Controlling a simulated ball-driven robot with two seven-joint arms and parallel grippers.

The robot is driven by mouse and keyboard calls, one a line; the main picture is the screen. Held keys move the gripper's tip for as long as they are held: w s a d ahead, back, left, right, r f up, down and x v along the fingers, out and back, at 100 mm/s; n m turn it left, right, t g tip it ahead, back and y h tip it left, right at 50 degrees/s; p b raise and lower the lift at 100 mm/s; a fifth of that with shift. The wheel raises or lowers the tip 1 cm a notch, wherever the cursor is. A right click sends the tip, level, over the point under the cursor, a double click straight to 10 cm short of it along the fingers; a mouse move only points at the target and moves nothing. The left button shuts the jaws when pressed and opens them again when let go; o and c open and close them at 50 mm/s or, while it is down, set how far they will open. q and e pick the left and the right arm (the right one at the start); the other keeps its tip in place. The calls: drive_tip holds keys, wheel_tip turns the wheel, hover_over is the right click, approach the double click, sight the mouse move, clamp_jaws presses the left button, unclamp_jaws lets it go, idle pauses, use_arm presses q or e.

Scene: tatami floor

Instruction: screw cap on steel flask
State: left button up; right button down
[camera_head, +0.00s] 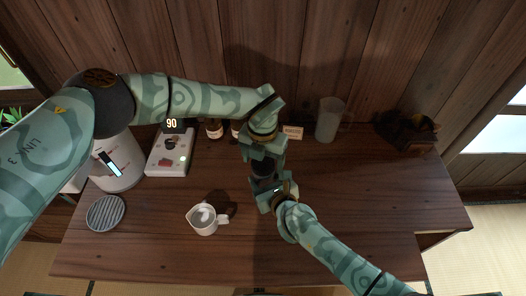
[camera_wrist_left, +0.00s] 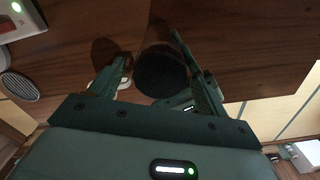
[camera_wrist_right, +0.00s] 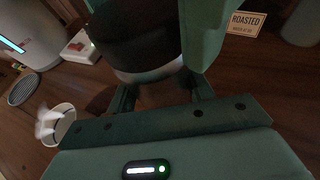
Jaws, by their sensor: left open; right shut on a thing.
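The dark cap (camera_head: 263,168) is at the middle of the table, seen from above as a dark disc; in the left wrist view its round top (camera_wrist_left: 160,76) lies between my fingers. Below it in the right wrist view is the steel flask (camera_wrist_right: 150,72), a shiny metal band under the dark part. My left gripper (camera_head: 266,160) is open, its fingers to either side of the cap. My right gripper (camera_head: 275,190) is shut on the flask from the near side. Most of the flask body is hidden, and I cannot tell how tightly the cap sits.
A white jug (camera_head: 204,219) and a grey round coaster (camera_head: 105,212) stand front left. A scale reading 90 (camera_head: 168,158) and a white appliance (camera_head: 120,170) are behind them. A small sign (camera_head: 292,132), a clear pitcher (camera_head: 328,120) and a dark object (camera_head: 405,130) line the back. The right table is clear.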

use_arm(q)
drive_tip(key=shift+f, duration=0.1)
drive_tip(key=c, duration=1)
drive_tip(key=o, duration=1.1)
drive_tip(key=shift+o, duration=0.2)
wheel_tip(320, 180, up, 12)
use_arm(e)
drive_tip(key=shift+c, duration=2.4)
unclamp_jaws()
drive_tip(key=shift+s, duration=0.1)
